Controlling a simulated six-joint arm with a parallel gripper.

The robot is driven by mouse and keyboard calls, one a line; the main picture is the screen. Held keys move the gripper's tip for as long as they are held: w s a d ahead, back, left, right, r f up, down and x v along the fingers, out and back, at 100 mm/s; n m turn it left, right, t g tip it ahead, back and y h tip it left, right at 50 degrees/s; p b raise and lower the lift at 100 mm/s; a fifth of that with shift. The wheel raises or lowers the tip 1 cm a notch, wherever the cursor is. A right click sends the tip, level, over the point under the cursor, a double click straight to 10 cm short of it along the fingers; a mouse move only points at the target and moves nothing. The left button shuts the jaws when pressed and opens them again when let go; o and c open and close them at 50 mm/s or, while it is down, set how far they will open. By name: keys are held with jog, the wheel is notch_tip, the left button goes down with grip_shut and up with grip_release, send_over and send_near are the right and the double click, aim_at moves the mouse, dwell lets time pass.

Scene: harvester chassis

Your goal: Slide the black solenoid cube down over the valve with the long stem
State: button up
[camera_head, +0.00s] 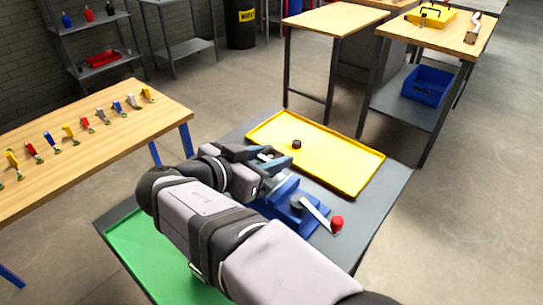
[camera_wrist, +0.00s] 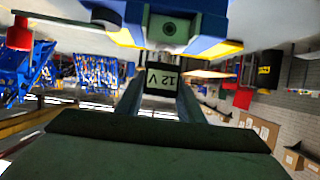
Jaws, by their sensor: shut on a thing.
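In the head view my gripper (camera_head: 264,158) is over the far side of the blue vise (camera_head: 285,197), and my arm hides part of the vise. The vise also shows at the top of the wrist view (camera_wrist: 208,26), close to the cube. I cannot make out the valve with the long stem, nor whether the cube touches anything.
A yellow tray (camera_head: 352,181) lies behind the vise with a small black round part (camera_head: 297,144) on it. The vise handle ends in a red knob (camera_head: 337,223) at the right. A wooden table (camera_head: 85,140) holds several small colored parts.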

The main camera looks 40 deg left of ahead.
jog(key=shift+f+b, duration=0.85)
jog(key=shift+b, duration=0.05)
jog(key=o, duration=1.3)
jog(key=shift+c, duration=0.2)
jog(key=shift+s, duration=0.15)
jog(key=v, duration=0.7)
jog(key=shift+r, duration=0.15)
